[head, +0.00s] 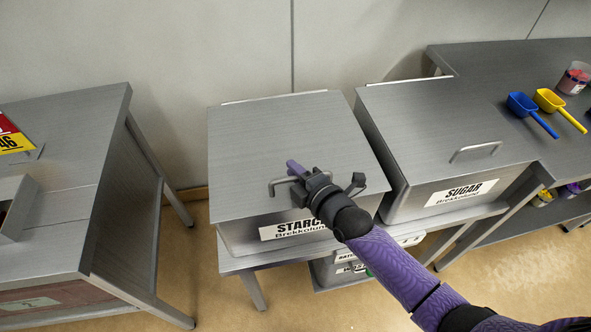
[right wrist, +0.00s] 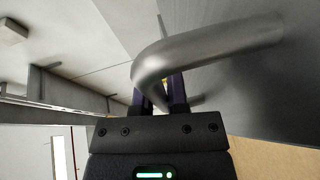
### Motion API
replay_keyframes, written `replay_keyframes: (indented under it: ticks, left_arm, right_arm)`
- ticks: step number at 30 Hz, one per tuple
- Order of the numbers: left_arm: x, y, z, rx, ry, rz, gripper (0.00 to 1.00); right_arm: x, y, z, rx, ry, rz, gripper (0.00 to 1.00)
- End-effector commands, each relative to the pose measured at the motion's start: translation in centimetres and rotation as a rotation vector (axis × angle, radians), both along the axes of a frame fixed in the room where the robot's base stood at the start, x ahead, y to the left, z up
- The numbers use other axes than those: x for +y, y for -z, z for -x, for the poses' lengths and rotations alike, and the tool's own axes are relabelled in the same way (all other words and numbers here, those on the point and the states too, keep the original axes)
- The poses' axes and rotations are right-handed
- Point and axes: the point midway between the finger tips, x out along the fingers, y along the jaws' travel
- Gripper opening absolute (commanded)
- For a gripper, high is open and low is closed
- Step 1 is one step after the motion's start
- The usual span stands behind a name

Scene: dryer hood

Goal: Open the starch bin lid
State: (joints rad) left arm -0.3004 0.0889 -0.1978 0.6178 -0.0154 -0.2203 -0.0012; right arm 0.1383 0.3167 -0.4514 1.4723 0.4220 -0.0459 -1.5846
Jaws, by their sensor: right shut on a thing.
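The starch bin (head: 240,238) is a grey metal box with a "STARCH" label on its front. Its brushed-metal lid (head: 285,125) lies flat and closed on top. A bent metal bar handle (head: 273,184) sits near the lid's front edge. My right gripper (head: 297,168) is at this handle, its purple fingers shut on the bar and hiding part of it. In the right wrist view the handle (right wrist: 205,48) crosses close in front of the fingers (right wrist: 161,92). My left gripper is not in view.
The sugar bin (head: 440,140) with its own handle stands close on the right, its lid closed. Beyond it a table holds a blue scoop (head: 522,105), a yellow scoop (head: 550,100) and a clear cup (head: 574,78). A metal table (head: 60,220) stands left across a floor gap.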

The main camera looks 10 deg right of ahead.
Motion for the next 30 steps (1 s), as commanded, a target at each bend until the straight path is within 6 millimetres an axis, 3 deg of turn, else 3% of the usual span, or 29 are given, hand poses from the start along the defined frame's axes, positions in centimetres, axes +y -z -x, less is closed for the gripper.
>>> replay_keyframes:
  ticks: [30]
  left_arm:
    - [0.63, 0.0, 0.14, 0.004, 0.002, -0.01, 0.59]
  right_arm:
    - [-0.01, 0.07, 0.03, 0.002, 0.0, 0.001, 0.0]
